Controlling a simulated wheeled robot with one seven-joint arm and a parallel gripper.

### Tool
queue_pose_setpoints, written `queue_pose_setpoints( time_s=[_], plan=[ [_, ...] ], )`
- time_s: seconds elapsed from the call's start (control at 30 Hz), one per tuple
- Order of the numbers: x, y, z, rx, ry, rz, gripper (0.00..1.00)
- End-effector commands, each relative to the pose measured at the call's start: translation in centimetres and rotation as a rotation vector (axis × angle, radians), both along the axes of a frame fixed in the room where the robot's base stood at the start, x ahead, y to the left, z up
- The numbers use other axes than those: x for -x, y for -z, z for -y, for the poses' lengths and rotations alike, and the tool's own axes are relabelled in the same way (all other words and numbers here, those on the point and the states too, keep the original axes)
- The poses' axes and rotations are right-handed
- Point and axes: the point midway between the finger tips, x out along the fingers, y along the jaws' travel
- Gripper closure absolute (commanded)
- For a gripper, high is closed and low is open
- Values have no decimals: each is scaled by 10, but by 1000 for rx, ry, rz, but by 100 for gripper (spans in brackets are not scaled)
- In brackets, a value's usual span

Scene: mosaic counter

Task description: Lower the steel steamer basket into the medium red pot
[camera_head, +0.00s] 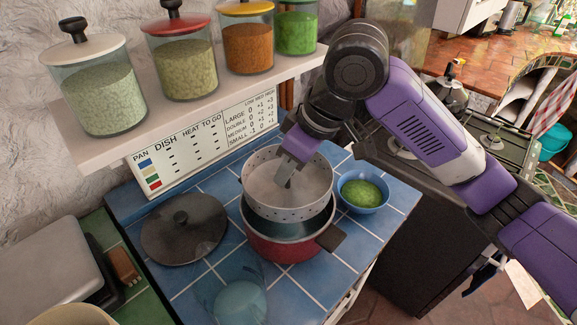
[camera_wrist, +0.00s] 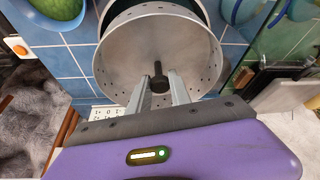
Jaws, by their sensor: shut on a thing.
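The steel steamer basket (camera_head: 316,200) is a round bowl with a perforated wall. My gripper (camera_head: 287,182) reaches down inside it. In the wrist view, my gripper (camera_wrist: 159,84) is shut on the dark central post of the basket (camera_wrist: 125,45). The medium red pot (camera_head: 285,248) stands on the blue tiled counter, with its dark handle pointing right. The basket is over the pot's mouth. The pot's dark inside shows below the basket's front edge, so the basket looks held above or only slightly within the rim. The basket hides the pot's floor.
A dark lid (camera_head: 185,235) lies left of the pot. A blue bowl of green food (camera_head: 362,195) stands close on the right. A clear bluish glass vessel (camera_head: 238,298) is in front. A shelf (camera_head: 110,160) with several jars and a printed chart hangs behind.

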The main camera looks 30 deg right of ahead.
Motion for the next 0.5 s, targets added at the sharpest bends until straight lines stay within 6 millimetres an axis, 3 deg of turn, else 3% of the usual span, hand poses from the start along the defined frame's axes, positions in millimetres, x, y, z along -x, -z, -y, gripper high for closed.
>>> queue_pose_setpoints(
  time_s=[0.5],
  plan=[
    [0, 17, 0, -1, 1, -1, 100]
  ],
)
